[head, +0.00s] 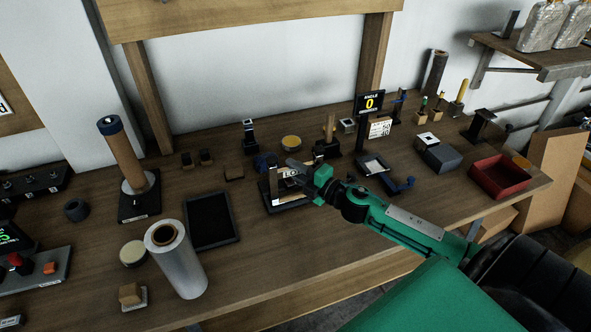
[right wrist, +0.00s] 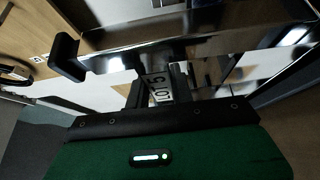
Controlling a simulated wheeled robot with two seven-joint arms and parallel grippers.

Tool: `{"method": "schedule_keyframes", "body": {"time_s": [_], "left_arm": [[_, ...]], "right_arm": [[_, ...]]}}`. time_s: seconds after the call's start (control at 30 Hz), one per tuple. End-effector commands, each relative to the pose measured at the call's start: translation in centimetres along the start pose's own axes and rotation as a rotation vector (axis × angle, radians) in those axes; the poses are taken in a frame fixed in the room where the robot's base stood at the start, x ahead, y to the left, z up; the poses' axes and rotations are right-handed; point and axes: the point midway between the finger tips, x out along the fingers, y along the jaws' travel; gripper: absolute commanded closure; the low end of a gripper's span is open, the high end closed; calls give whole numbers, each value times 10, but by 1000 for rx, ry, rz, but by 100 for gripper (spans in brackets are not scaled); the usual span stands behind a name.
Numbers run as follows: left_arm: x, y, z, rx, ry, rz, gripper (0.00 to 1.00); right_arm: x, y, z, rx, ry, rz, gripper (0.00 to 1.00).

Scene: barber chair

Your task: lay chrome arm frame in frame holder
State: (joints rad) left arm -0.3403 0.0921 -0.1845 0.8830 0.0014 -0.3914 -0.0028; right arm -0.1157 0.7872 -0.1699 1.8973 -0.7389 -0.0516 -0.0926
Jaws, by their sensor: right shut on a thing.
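My right gripper (head: 300,170) reaches in from the right over the middle of the workbench. In the right wrist view it is shut on a shiny chrome bar, the chrome arm frame (right wrist: 205,42), which spans the top of that picture. A dark pad or end piece shows at its left end. In the head view the frame is small and mostly hidden by the gripper. A low black stand (head: 288,206) with an upright post lies just below and left of the gripper, probably the frame holder. Whether the frame touches it I cannot tell. My left gripper is not in view.
A black tray (head: 211,222), a clear film roll (head: 176,262) and a brown roll on a stand (head: 122,158) are to the left.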

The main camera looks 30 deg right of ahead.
Motion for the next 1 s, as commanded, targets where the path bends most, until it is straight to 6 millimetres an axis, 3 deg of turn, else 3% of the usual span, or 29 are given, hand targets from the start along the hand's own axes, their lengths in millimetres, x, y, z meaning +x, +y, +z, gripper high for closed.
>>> {"method": "schedule_keyframes", "body": {"time_s": [0.23, 0.27, 0.4, 0.77, 1.0], "left_arm": [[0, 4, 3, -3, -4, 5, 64], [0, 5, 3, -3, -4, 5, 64], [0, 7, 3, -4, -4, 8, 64], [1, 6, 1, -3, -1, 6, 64], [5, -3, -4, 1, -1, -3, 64]], "right_arm": [[0, 2, 0, -1, 0, 3, 100], [0, 2, 0, -1, 0, 3, 75], [0, 1, 0, -1, 0, 2, 51], [-3, -2, 0, 1, 0, -1, 51], [-26, -3, 0, 1, -1, -3, 51]]}}
